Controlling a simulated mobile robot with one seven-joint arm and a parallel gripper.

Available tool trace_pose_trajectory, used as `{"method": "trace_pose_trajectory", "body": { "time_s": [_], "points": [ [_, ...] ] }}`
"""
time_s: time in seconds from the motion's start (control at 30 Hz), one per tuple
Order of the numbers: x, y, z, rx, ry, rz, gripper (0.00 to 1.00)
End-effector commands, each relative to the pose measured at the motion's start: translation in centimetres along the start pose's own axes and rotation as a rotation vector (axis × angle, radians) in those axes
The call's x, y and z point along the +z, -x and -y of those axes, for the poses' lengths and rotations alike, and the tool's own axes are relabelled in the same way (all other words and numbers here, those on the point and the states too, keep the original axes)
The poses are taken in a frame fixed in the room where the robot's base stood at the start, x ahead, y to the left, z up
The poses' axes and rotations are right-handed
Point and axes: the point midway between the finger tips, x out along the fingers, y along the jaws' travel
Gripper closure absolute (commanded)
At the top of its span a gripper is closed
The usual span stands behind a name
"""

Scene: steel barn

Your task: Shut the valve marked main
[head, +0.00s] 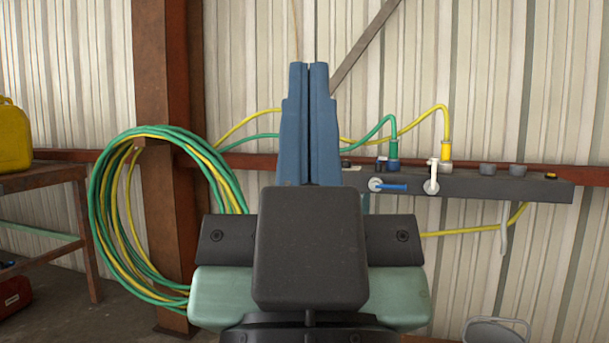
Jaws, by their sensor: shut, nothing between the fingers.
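A dark grey manifold bar (505,187) runs along the wall at the right. A blue lever valve (390,187) on its front lies level, its handle pointing right from a pale hub. A white lever valve (431,178) to its right stands upright. No "main" marking can be read, so I cannot tell which valve bears it. My gripper (309,68) points up in the middle of the view, its two blue fingers together and empty. It appears left of both levers in the picture and hides the bar's left end.
A green hose (375,130) and a yellow hose (425,113) join fittings on top of the bar. Coiled hoses (98,215) hang by a rusty post (172,240). A bench (45,180) with a yellow can (14,137) stands left.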

Motion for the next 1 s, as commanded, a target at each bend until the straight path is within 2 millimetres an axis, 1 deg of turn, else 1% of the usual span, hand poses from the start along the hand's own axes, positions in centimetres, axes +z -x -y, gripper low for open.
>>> {"method": "trace_pose_trajectory", "body": {
  "time_s": [0.03, 0.1, 1.0],
  "points": [
    [-2.5, -2.6, 0.0, 0.000, 0.000, -0.001, 1.00],
    [-4.2, -4.4, 0.0, 0.000, 0.000, -0.001, 1.00],
    [-24.9, -26.3, 0.0, -0.002, -0.001, 0.000, 1.00]
  ]
}}
